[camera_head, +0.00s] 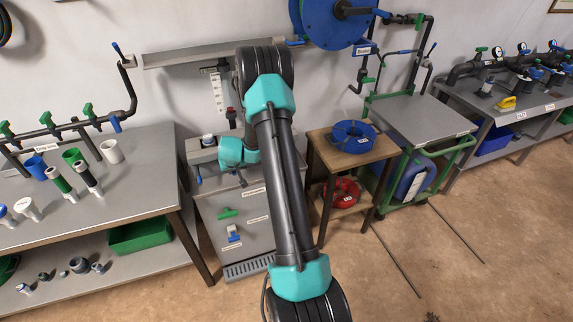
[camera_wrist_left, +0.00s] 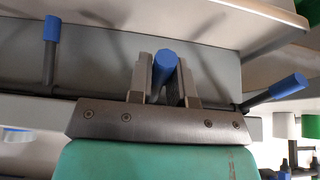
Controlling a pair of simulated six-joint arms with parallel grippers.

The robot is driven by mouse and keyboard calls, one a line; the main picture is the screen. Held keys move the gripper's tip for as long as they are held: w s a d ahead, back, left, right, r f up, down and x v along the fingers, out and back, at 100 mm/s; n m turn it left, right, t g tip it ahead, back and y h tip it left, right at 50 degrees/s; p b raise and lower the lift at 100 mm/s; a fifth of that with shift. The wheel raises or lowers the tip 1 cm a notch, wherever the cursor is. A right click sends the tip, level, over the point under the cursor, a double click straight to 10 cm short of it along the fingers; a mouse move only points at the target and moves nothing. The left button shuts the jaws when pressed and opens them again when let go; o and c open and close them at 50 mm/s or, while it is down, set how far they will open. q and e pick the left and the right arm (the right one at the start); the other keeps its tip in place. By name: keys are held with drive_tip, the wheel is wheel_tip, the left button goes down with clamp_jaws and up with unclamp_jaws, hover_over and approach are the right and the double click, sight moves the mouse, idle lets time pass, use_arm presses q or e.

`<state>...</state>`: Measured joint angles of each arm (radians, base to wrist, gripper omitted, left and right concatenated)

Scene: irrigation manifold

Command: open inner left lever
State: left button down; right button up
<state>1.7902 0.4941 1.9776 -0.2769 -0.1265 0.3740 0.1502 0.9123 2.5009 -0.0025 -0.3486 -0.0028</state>
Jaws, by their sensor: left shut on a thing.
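In the left wrist view, my left gripper (camera_wrist_left: 165,75) has its two grey fingers closed around a blue-tipped lever (camera_wrist_left: 164,62). The lever's tip stands up between the fingers; its lower part is hidden by the gripper. A second blue-tipped lever (camera_wrist_left: 50,45) stands nearly upright to the left. A third blue-tipped lever (camera_wrist_left: 280,91) leans to the right. Both are apart from the gripper. In the head view my arm crosses the middle and ends at the grey cabinet, where the fingers are hard to make out. My right gripper is not in view.
The grey cabinet (camera_head: 262,210) stands between a workbench (camera_head: 130,182) with pipe fittings at left and a wooden stand (camera_head: 322,147) with a blue coil (camera_head: 352,136) at right. A green trolley (camera_head: 425,115) stands farther right. The floor at front right is mostly clear.

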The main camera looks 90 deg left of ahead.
use_arm(q)
drive_tip(key=shift+r, duration=0.15)
drive_tip(key=c, duration=1)
unclamp_jaws()
drive_tip(key=shift+c, duration=0.2)
drive_tip(key=shift+r, duration=0.1)
drive_tip(key=v, duration=1.7)
drive_tip(key=shift+d, duration=0.1)
drive_tip(key=shift+w, duration=0.15)
